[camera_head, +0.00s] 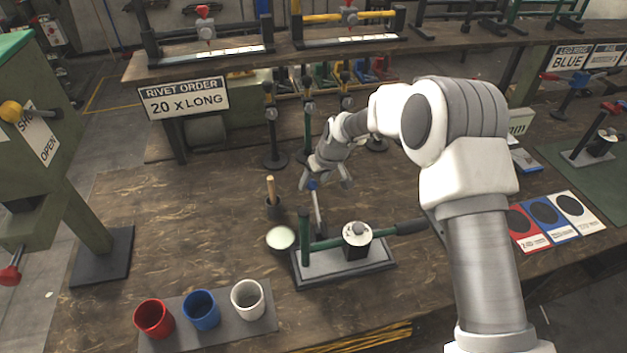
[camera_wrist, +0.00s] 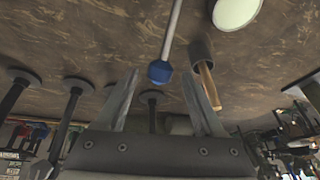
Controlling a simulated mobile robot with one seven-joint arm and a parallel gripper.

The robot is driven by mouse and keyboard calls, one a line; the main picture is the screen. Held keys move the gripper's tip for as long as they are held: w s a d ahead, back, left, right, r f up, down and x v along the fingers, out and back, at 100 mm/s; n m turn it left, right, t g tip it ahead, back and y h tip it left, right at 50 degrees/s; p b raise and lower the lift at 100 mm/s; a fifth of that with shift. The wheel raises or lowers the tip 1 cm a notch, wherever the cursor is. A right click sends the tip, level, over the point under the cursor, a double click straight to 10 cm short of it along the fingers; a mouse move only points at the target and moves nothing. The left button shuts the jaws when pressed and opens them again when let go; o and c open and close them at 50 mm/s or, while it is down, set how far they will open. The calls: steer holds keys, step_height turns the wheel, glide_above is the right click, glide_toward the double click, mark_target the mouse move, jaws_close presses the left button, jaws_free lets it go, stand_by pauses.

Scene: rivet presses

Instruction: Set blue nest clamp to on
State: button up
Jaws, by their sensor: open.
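A metal lever with a blue knob (camera_head: 312,186) rises near-upright from the left part of a green-and-grey bench fixture (camera_head: 345,268). The fixture has a long green bar with a dark grip and a black block (camera_head: 357,241) topped by a pale disc. My gripper (camera_head: 327,184) is open and empty beside the lever's top. In the wrist view the blue knob (camera_wrist: 160,71) shows between my two fingertips (camera_wrist: 160,84), apart from both. The lever's rod runs up out of that picture. I cannot tell how deep the knob sits between the fingers.
A wooden-handled tool in a dark holder (camera_head: 272,204) and a pale dish (camera_head: 281,238) stand close left of the fixture. Red (camera_head: 154,318), blue (camera_head: 201,309) and white (camera_head: 248,299) cups stand in front. Several dark stands (camera_head: 276,158) are behind my gripper.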

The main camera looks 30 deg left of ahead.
steer(key=shift+a+f, duration=0.2)
steer(key=shift+f, duration=0.35)
jaws_close()
stand_by(1.1)
